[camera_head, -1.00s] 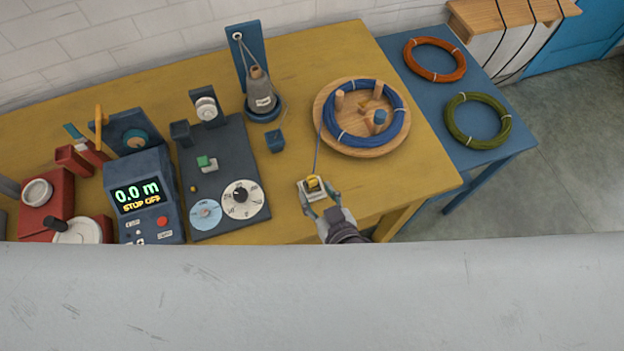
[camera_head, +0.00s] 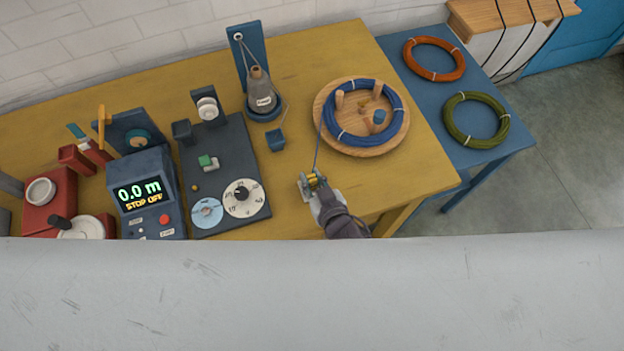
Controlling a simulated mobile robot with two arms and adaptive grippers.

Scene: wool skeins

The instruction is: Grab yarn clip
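The small yarn clip (camera_head: 313,181), yellow on a pale grey base, is at the front of the yellow table. A blue strand runs from it up to the blue skein (camera_head: 337,132) on a round wooden pegged plate (camera_head: 375,150). My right gripper (camera_head: 312,188) is right at the clip, coming from the front. Its fingers overlap the clip's near part, and their gap is too small to make out, so I cannot tell whether they are shut on it. My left gripper is not in view.
A dark panel with dials (camera_head: 223,150), a display box (camera_head: 145,195) reading 0.0 m and a yarn cone (camera_head: 262,92) stand to the left. Orange (camera_head: 434,76) and green (camera_head: 477,141) skeins lie on the blue side table. A grey surface (camera_head: 400,290) fills the foreground.

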